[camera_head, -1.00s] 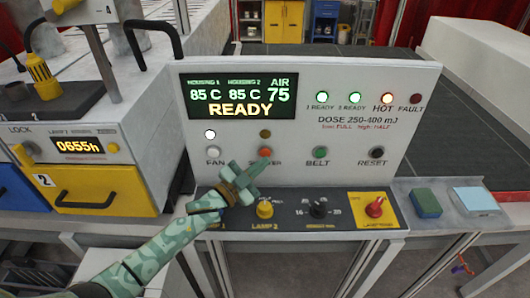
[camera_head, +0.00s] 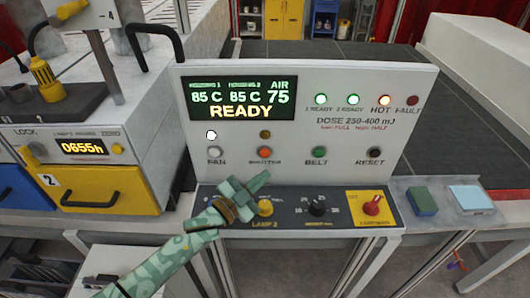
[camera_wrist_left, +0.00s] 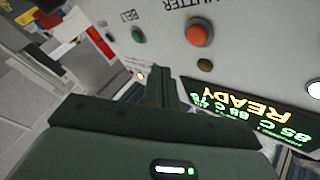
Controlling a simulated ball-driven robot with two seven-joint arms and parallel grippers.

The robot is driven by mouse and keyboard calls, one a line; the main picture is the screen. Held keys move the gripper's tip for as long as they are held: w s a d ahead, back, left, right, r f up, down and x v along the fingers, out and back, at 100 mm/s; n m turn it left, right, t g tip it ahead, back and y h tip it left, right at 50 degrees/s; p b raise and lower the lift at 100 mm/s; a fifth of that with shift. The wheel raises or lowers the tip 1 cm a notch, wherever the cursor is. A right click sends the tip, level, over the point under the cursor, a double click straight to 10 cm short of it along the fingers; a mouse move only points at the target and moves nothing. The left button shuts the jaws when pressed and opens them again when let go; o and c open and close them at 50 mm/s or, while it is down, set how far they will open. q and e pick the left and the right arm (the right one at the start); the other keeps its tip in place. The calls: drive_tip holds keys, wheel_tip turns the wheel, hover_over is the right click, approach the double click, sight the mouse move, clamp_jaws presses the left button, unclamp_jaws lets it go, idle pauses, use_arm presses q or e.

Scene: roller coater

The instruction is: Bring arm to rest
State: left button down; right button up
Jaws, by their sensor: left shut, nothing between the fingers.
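My left gripper (camera_head: 258,183) comes in from the lower left in the head view. It is shut and empty, in front of the lower dark panel (camera_head: 292,222) and below the orange SHUTTER button (camera_head: 265,153). It stands clear of the buttons as far as I can tell. It covers part of the lower panel near the LAMP 2 knob (camera_head: 265,207). In the left wrist view its shut fingers (camera_wrist_left: 162,90) point toward the control panel, with the orange button (camera_wrist_left: 199,33) beyond them. My right gripper is not in view.
The display (camera_head: 241,98) reads READY. The FAN (camera_head: 215,153), BELT (camera_head: 320,153) and RESET (camera_head: 374,153) buttons line the panel. A red knob on yellow (camera_head: 373,205) sits at right. A yellow drawer (camera_head: 95,190) is at left. A blue-green sponge (camera_head: 422,202) lies at the right.

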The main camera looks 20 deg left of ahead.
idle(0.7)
use_arm(q)
drive_tip(key=s+a+f+n+g+y, duration=0.1)
drive_tip(key=s+a+n+g+y, duration=0.35)
drive_tip(key=s, duration=0.75)
drive_tip(key=s+a+f+n+g+y, duration=0.2)
drive_tip(key=s+a+g+y, duration=0.4)
drive_tip(key=s+a+y, duration=0.5)
drive_tip(key=s+d+f+g+h+b, duration=0.1)
drive_tip(key=s+d+f+b, duration=0.15)
drive_tip(key=f, duration=0.85)
drive_tip(key=s+d+f+g+h+b, duration=0.1)
drive_tip(key=d+f+h+b, duration=0.15)
drive_tip(key=f, duration=0.95)
drive_tip(key=s+d+f+g+h+b, duration=0.1)
drive_tip(key=s+f+b, duration=0.15)
drive_tip(key=f, duration=0.85)
drive_tip(key=s+f+n+g+b, duration=0.1)
drive_tip(key=s+f+b, duration=0.3)
drive_tip(key=s+f, duration=0.5)
drive_tip(key=s+f+n+g+h+b, duration=0.1)
drive_tip(key=s+f+b, duration=0.3)
drive_tip(key=s+f, duration=0.6)
wheel_tip(320, 180, down, 5)
drive_tip(key=shift+s+r+n+g, duration=0.2)
drive_tip(key=shift+n+g, duration=0.15)
drive_tip(key=shift+n, duration=0.2)
